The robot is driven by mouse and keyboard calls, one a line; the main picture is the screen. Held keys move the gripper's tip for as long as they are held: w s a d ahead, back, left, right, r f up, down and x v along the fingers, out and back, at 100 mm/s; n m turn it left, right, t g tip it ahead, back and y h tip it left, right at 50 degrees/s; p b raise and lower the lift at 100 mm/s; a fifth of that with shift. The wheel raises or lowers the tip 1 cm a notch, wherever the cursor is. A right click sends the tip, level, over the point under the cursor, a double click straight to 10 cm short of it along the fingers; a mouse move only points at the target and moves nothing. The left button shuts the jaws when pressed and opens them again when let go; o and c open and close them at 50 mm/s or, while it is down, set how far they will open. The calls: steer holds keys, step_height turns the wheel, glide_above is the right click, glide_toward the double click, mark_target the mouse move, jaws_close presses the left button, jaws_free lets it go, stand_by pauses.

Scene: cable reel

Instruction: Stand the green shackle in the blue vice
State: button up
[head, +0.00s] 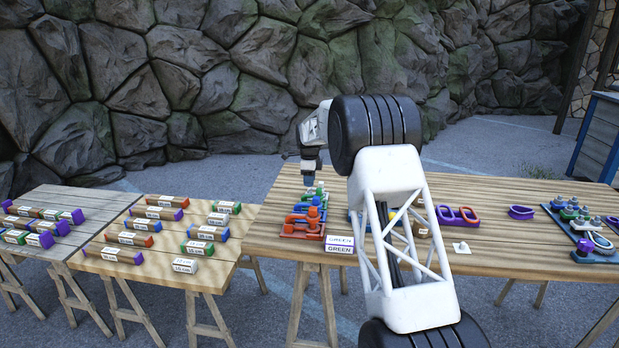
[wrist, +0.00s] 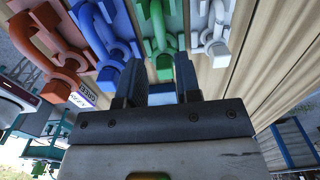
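My gripper (head: 309,178) hangs over the row of coloured fixtures at the left end of the long table. In the wrist view my gripper (wrist: 157,80) has its two fingers apart, and nothing shows held between them.
An orange fixture (wrist: 55,45) and a white one (wrist: 212,30) flank the row. A GREEN card (head: 340,249) is at the front edge. A dark blue rack (head: 561,222) with several fittings is at far right.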

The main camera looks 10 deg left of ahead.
mark_target(309, 195)
steer(key=shift+f, duration=3.15)
jaws_close()
steer(key=shift+r, duration=0.2)
steer(key=shift+r, duration=2.3)
